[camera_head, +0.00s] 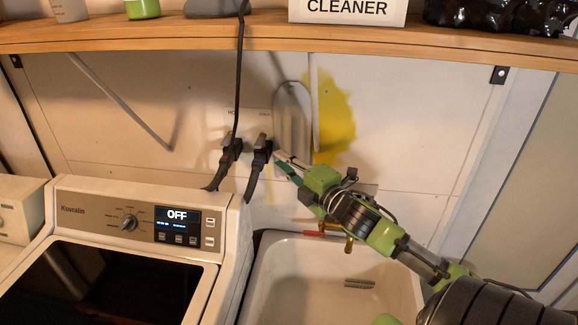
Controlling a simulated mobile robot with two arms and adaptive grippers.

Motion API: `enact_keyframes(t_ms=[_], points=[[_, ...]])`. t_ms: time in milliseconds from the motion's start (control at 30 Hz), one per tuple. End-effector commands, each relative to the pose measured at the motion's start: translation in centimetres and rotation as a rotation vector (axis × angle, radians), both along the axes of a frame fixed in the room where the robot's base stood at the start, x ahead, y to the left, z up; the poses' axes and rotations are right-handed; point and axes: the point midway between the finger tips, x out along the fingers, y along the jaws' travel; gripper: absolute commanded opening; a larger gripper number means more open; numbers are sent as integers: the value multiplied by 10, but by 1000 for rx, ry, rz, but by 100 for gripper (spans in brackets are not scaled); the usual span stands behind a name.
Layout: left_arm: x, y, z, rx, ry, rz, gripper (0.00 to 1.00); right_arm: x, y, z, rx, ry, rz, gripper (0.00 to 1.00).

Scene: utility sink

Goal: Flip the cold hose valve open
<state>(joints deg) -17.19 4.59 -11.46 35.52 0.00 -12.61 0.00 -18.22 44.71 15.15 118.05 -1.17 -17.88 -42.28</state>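The cold hose valve (262,152) is the right one of two dark valves on the wall, under a small label that seems to read COLD. A black hose hangs down from it behind the washer. My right gripper (279,161) reaches in from the right, its fingertips close beside the valve's right side. I cannot tell whether they touch it, and the finger gap is too small to judge. The valve's handle is hard to make out against its dark body. My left gripper is not in view.
The hot valve (229,150) sits just left, with a black cord running down to it from above. The washer (135,190) stands below left, its display reading OFF. A sink (262,285) lies under my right arm. A wooden shelf (200,38) with bottles and a cleaner box overhangs above.

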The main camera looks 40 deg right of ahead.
Motion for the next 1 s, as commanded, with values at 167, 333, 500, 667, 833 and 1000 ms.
enact_keyframes(t_ms=[167,333,500,667,833,1000], points=[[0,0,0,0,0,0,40,-16,1,-1,1,0,0,14],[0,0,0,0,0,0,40,-21,1,0,1,0,0,14],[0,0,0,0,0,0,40,-21,1,0,1,0,0,14],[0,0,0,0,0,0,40,-21,1,0,1,0,0,14],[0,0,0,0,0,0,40,-21,1,0,1,0,0,14],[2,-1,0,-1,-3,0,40,-21,1,0,1,0,0,14]])
